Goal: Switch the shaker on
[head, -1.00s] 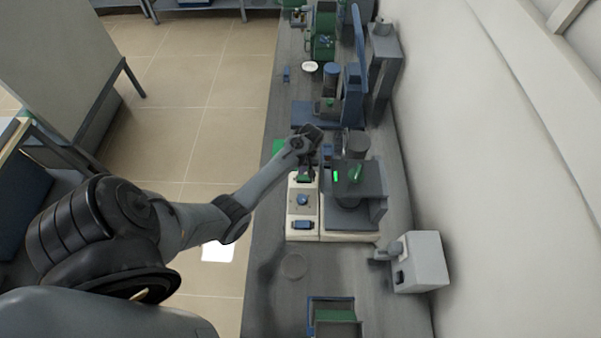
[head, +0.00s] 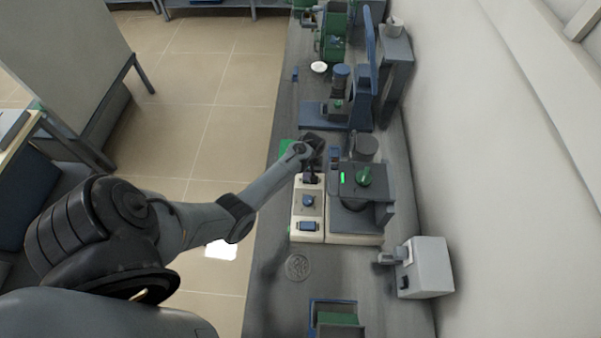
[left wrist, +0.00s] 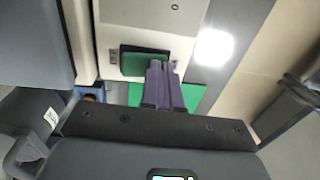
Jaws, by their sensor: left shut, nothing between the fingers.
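The device that appears to be the shaker has a cream base (head: 336,238), a dark upper block (head: 377,186) with a lit green display, and a green knob. Its cream front panel carries a blue knob (head: 308,201) and a blue-framed part (head: 309,226). My left gripper (head: 311,179) is over the far end of that panel. In the left wrist view its shut, empty fingers (left wrist: 157,66) overlap the near edge of a green rocker switch (left wrist: 134,62) on the cream panel. I cannot tell whether they touch it. My right gripper is in neither view.
A blue stand (head: 364,95) is farther along the bench. A white-grey box (head: 430,268) stands near the wall, and a blue-edged tray (head: 312,306) is at the near end. A green mat (left wrist: 193,96) lies below the fingers. A round grate (head: 298,267) lies on open bench.

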